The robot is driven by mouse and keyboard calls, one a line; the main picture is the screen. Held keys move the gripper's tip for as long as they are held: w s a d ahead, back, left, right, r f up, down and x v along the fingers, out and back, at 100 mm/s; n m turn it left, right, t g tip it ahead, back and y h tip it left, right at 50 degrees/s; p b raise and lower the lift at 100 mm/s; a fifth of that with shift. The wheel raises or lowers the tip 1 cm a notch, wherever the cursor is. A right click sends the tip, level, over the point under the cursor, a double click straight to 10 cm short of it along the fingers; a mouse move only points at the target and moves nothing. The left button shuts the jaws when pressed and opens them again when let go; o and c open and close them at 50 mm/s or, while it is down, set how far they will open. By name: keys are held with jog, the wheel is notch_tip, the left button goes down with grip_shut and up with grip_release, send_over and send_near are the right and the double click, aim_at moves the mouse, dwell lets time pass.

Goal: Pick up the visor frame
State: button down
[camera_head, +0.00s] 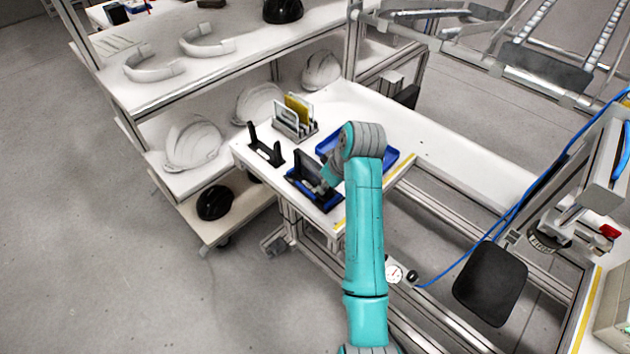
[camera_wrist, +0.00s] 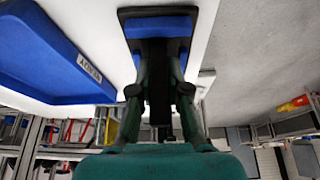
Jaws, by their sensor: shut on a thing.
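My gripper (camera_head: 328,176) is at the near left corner of the white table, over a blue-based black stand (camera_head: 299,181). In the wrist view its fingers (camera_wrist: 158,68) are closed on a dark upright piece (camera_wrist: 157,88), which I take to be the visor frame. The piece is in line with the blue and black base (camera_wrist: 159,25). I cannot tell whether it touches the base. My wrist hides part of the stand in the head view.
A blue tray (camera_head: 392,158) lies just behind my wrist; it also shows in the wrist view (camera_wrist: 45,60). A black holder (camera_head: 264,152) and a rack of yellow and white plates (camera_head: 296,118) stand nearby. Helmet shells (camera_head: 192,142) sit on shelving at left. The table's right part is clear.

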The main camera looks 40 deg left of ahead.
notch_tip(320, 180, up, 10)
jog(key=shift+f, duration=0.1)
dwell(0.4)
